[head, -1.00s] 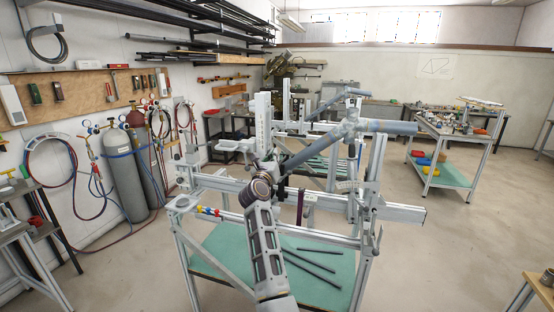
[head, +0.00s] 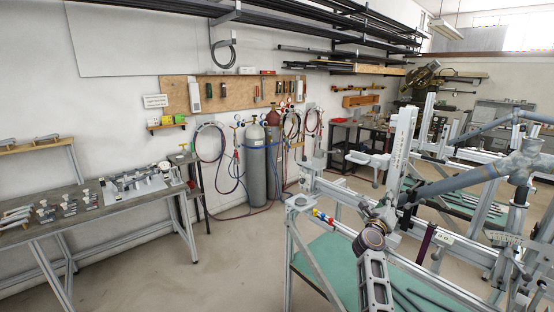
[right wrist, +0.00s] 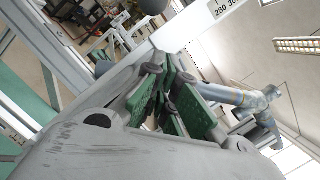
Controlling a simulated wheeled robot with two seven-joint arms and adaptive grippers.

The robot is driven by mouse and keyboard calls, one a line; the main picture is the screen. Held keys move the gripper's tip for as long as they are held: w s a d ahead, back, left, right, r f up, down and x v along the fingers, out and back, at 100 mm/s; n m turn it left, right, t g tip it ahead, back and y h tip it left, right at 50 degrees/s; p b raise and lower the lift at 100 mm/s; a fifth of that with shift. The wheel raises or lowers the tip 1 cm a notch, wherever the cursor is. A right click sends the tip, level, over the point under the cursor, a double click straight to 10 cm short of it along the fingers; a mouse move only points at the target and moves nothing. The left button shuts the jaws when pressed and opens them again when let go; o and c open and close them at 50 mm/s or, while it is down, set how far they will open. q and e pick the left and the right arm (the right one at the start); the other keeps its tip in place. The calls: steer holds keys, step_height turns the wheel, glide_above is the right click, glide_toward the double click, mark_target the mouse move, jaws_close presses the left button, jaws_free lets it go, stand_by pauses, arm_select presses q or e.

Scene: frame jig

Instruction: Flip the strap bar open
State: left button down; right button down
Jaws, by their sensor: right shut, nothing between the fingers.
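The jig's grey frame (head: 330,186) stands at the right of the head view, with blue-grey tubes (head: 455,184) across its top. A dark strap (head: 425,243) hangs at its rail; I cannot tell whether it belongs to the strap bar, nor how that bar stands. My right gripper (head: 386,212) is at the jig, in front of the upright post (head: 403,150). In the right wrist view its green-padded fingers (right wrist: 165,95) are together and empty, with a tube (right wrist: 225,95) beyond them. My left gripper is out of view.
A workbench (head: 100,215) with metal parts stands at the left. Gas cylinders (head: 255,165) with hoses stand by the wall. The jig's green shelf (head: 325,262) carries dark rods. Open floor (head: 220,260) lies between bench and jig.

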steer(key=a+f+n+t+y, duration=0.2)
steer(key=a+f+n+y, duration=0.3)
steer(key=f+n, duration=0.7)
steer(key=s+a+f+n+g+y, duration=0.2)
steer(key=s+a+f+n, duration=0.25)
steer(key=f, duration=0.85)
steer(key=s+a+f+n+g+y, duration=0.1)
steer(key=s+a+f+n+y, duration=0.4)
steer(key=f, duration=0.9)
steer(key=s+a+f+n+g, duration=0.3)
steer(key=s+f, duration=0.4)
steer(key=f, duration=0.6)
steer(key=s+a+f+n+g+y, duration=0.15)
steer(key=s+f+n, duration=0.25)
steer(key=s+f, duration=0.65)
steer(key=s+f+n+g, duration=0.35)
steer(key=s+f, duration=0.45)
steer(key=s, duration=0.5)
steer(key=s+d+f+n+g, duration=0.1)
steer(key=s+f+n, duration=0.1)
steer(key=s, duration=0.7)
steer(key=s+d+f+n+g, duration=0.2)
steer(key=s+f, duration=0.2)
steer(key=s, duration=0.6)
steer(key=s+d+f+n+g, duration=0.1)
steer(key=s+f+n+g, duration=0.1)
steer(key=s, duration=0.8)
steer(key=shift+s+d+f+n+h, duration=0.25)
steer(key=shift+f+n+h, duration=0.15)
steer(key=shift+f, duration=0.1)
